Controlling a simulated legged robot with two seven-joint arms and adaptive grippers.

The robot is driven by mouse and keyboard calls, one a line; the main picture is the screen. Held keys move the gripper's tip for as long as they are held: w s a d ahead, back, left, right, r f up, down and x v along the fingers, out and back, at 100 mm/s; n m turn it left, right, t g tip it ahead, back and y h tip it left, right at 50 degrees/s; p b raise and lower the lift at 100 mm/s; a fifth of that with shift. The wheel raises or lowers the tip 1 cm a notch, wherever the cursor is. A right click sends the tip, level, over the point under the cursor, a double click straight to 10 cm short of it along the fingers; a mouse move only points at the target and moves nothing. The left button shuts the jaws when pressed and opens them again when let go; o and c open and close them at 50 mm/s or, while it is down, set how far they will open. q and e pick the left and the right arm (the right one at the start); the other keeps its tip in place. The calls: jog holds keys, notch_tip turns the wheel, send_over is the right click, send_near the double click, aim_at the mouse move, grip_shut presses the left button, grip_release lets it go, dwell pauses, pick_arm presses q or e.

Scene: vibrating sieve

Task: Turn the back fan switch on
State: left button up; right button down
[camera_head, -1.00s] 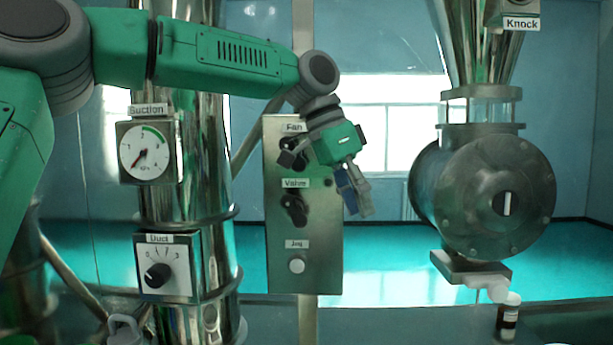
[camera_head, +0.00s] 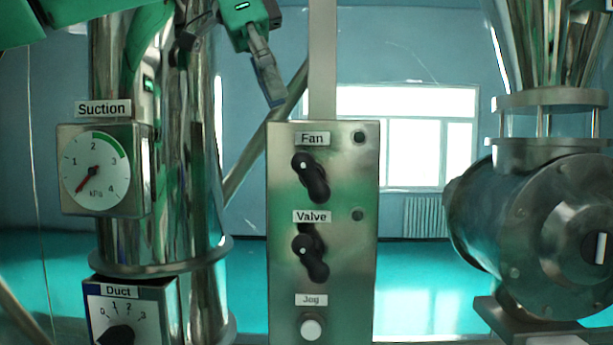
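The fan switch (camera_head: 311,176) is a black knob under the "Fan" label on the upper part of a grey metal panel (camera_head: 345,290). Its handle tilts from upper left to lower right, with a white dot near the upper left. A small dark round lamp (camera_head: 359,137) sits right of the label. My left gripper (camera_head: 228,62) is at the top, above and left of the panel, clear of the switch. Its fingers look spread apart with nothing between them. My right gripper is out of view.
Below the fan switch are a similar valve switch (camera_head: 311,252) and a white jog button (camera_head: 312,327). At left a shiny column carries a suction gauge (camera_head: 97,175) and a duct dial (camera_head: 122,333). A steel drum machine (camera_head: 550,220) stands at right.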

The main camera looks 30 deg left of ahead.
aim_at(312, 174)
pick_arm(q)
jog(key=d+f, duration=0.2)
jog(key=f, duration=0.1)
jog(key=shift+s, duration=0.2)
jog(key=x, duration=0.5)
jog(key=w+x, duration=0.1)
jog(key=x, duration=0.2)
jog(key=shift+a+r, duration=0.1)
jog(key=shift+a, duration=0.15)
jog(key=shift+s+a+f, duration=0.15)
jog(key=shift+a+f, duration=0.05)
jog(key=shift+f, duration=0.3)
jog(key=shift+d, duration=0.45)
grip_shut()
